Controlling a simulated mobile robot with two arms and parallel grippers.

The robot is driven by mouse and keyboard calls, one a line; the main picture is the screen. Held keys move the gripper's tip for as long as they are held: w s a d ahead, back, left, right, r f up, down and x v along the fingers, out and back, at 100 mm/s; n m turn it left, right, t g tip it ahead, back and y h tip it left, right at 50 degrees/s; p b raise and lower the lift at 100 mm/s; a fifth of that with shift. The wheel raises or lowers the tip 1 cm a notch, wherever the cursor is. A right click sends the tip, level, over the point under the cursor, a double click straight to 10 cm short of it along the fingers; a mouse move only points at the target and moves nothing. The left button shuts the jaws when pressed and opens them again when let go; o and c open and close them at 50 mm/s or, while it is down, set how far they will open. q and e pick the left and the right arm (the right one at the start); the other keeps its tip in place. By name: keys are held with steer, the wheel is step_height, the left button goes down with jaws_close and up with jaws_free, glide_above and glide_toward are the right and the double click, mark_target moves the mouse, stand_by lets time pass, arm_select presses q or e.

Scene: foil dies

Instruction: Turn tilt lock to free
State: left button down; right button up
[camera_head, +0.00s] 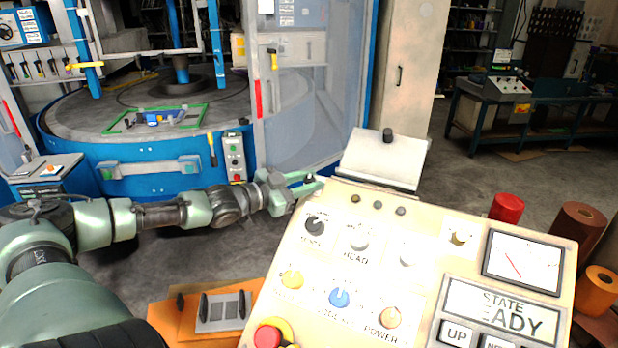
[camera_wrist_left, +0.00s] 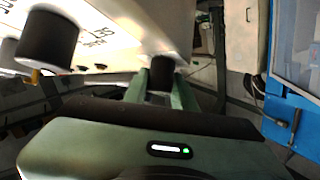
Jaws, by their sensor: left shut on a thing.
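The control console (camera_head: 450,230) has a cream, sloped panel with several dials. My left gripper (camera_head: 308,182) reaches in from the left to the console's upper left edge. In the left wrist view its green fingers (camera_wrist_left: 160,90) are closed around a dark, round knob (camera_wrist_left: 162,70) beside the cream panel. I take this knob to be the tilt lock; no label for it is readable. In the head view the fingers mostly hide it. My right gripper is not in view.
A second black knob (camera_wrist_left: 47,40) stands out from the panel in the left wrist view. The panel carries a blue dial (camera_head: 339,297) and a red stop button (camera_head: 267,337). A blue machine with a round table (camera_head: 75,120) stands behind my left arm.

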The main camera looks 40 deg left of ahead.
arm_select(q)
steer(key=shift+a+r+m+g+h, duration=0.1)
steer(key=shift+m+g+h, duration=0.3)
steer(key=shift+m+h, duration=0.4)
steer(key=shift+w+m+g+h+b, duration=0.1)
steer(key=shift+m+g+h+b, duration=0.25)
steer(key=shift+m, duration=0.35)
steer(key=m+g+h+b, duration=0.1)
steer(key=m+b, duration=0.1)
steer(key=b, duration=0.1)
steer(key=m+g+h+b, duration=0.1)
steer(key=m+g+b, duration=0.1)
steer(key=b, duration=0.1)
steer(key=m+g+h+b, duration=0.1)
steer(key=m+g+b, duration=0.1)
steer(key=b, duration=0.2)
steer(key=shift+f+m, duration=0.3)
steer(key=shift+f, duration=0.1)
steer(key=shift+r+m+g+h+b, duration=0.15)
steer(key=shift+m+g+h+b, duration=0.1)
steer(key=shift+m+g+b, duration=0.4)
steer(key=shift+r+m+g+b, duration=0.15)
steer(key=shift+m+g+b, duration=0.15)
steer(key=shift+m+g, duration=0.2)
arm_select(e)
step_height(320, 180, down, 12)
arm_select(q)
steer(key=c, duration=1.1)
jaws_free()
steer(key=shift+c, duration=0.2)
